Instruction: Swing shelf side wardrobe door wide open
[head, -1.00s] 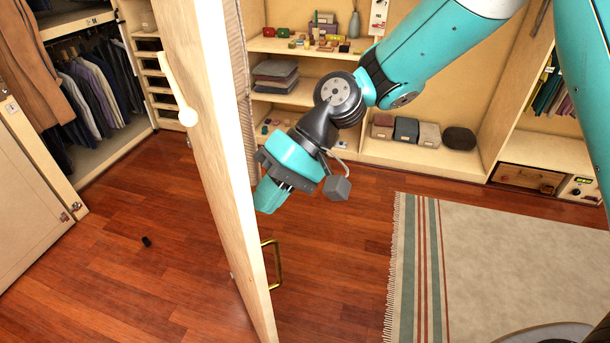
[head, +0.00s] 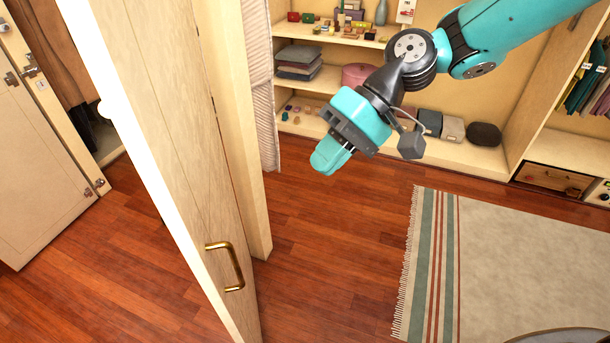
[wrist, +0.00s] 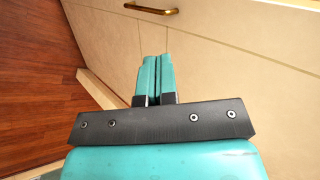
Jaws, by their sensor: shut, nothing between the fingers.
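The wardrobe door (head: 185,150) stands swung out on the left of the head view, its panel face turned toward my arm. Its brass handle (head: 232,267) is low on that face, near the free edge. In the wrist view the door face (wrist: 230,55) fills the right side, with the handle (wrist: 152,9) at the top. My gripper (head: 325,168) is right of the door and above the floor, apart from the handle. Its teal fingers (wrist: 154,76) are together with nothing between them. Whether they touch the panel is not clear, but a gap shows in the head view.
Open shelves (head: 300,90) with folded clothes and boxes stand behind my gripper. A striped rug (head: 520,265) lies at right. Another door (head: 45,150) stands open at far left. The wooden floor (head: 330,260) between door and rug is clear.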

